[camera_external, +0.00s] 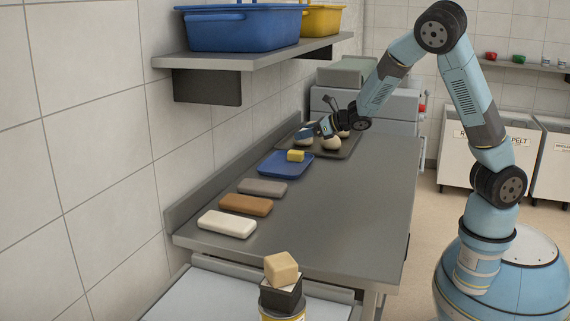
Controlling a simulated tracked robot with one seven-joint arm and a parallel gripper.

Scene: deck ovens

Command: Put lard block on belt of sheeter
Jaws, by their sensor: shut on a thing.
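My gripper (308,131) is at the far end of the steel table, over a dark tray (345,153). It is shut on a pale, round, dough-like piece (304,139), partly covered by the fingers. A small yellow block (296,155) lies on a blue tray (272,167) just nearer. A cream slab (227,224) lies at the table's near left. I cannot tell which block is lard. A pale flat surface (190,297) at the bottom edge looks like the sheeter's belt; most of it is out of view.
A brown slab (246,204) and a grey slab (262,187) lie along the table's left. A tan cube (281,268) sits on a dark block above a can at the front. A shelf (255,59) with bins overhangs the left. The table's right side is clear.

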